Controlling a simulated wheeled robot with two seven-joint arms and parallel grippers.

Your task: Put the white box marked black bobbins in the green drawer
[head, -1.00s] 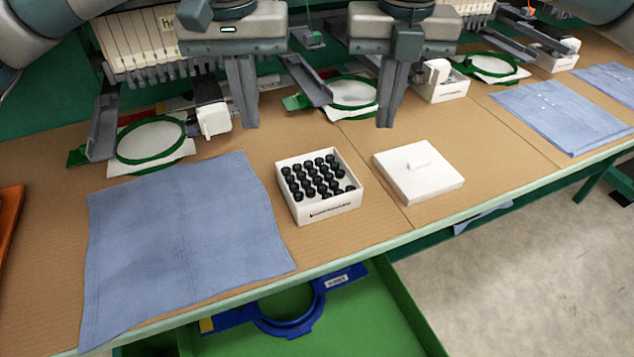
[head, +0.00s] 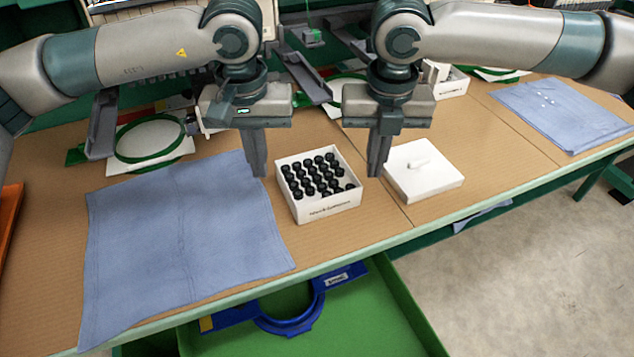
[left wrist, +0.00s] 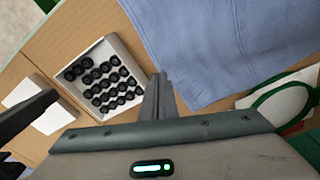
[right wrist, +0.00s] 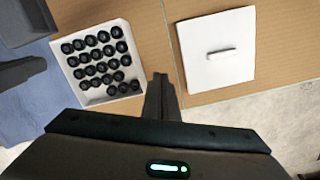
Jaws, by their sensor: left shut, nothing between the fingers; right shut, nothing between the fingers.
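The white box (head: 320,208) stands open on the table and holds several black bobbins in rows; small lettering on its front is too small to read. It also shows in the left wrist view (left wrist: 128,56) and the right wrist view (right wrist: 66,88). Its white lid (head: 424,178) lies flat to the right. My left gripper (head: 259,174) is shut and empty, just left of the box. My right gripper (head: 375,174) is shut and empty, between the box and the lid. The green drawer (head: 375,310) is pulled out below the table's front edge.
A blue hoop frame (head: 287,325) lies in the drawer's left part; its right part is bare. A blue cloth (head: 185,240) covers the table left of the box. Embroidery hoops (head: 150,141) and machine arms stand behind.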

